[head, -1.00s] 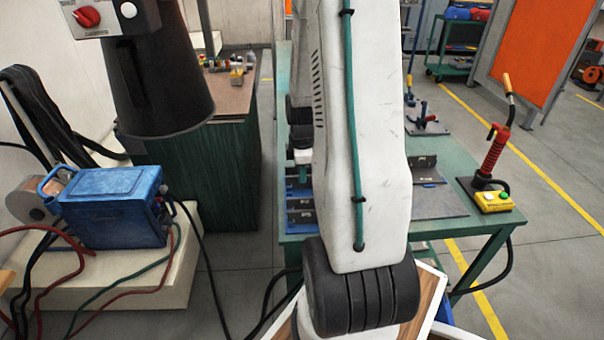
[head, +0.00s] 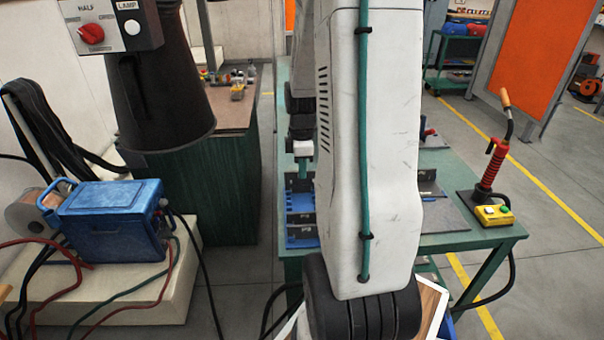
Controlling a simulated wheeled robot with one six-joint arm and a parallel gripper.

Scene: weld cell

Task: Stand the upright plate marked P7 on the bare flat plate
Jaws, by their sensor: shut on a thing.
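My gripper (head: 303,160) is partly in view, left of my large white arm link, above a blue rack (head: 302,242) on the green table. A dark upright plate (head: 297,183) shows just below it, and the gripper is shut on it; its mark cannot be read. More dark plates with small white marks stand in the rack, also too small to read. A grey flat plate (head: 445,217) lies on the table right of my arm. A dark upright piece (head: 429,183) stands at its back left; my arm hides the rest.
A clamp (head: 430,137) is at the back. A blue machine (head: 105,215) with cables and a dark cabinet (head: 228,190) are on the left.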

